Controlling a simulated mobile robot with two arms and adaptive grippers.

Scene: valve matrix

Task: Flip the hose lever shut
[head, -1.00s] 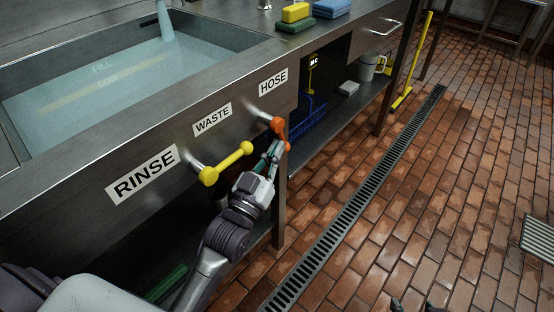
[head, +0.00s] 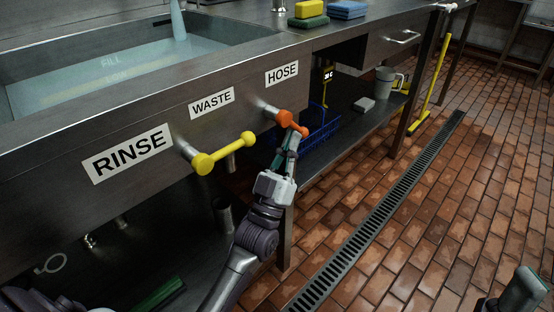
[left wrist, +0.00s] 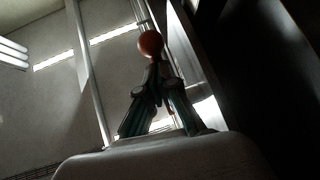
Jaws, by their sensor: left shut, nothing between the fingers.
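The orange hose lever (head: 285,118) sits under the HOSE label (head: 282,74) on the steel sink front. Its arm slants right and slightly down to a ball end (head: 304,131). My left gripper (head: 292,145) is shut and empty, with its tips just below the ball end. In the left wrist view the orange ball (left wrist: 150,43) stands just beyond the closed fingertips (left wrist: 154,72); I cannot tell whether they touch. My right gripper (head: 505,296) shows partly at the bottom right, its fingers apart, far from the lever.
A blue wire basket (head: 318,132) stands on the lower shelf behind my left gripper.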

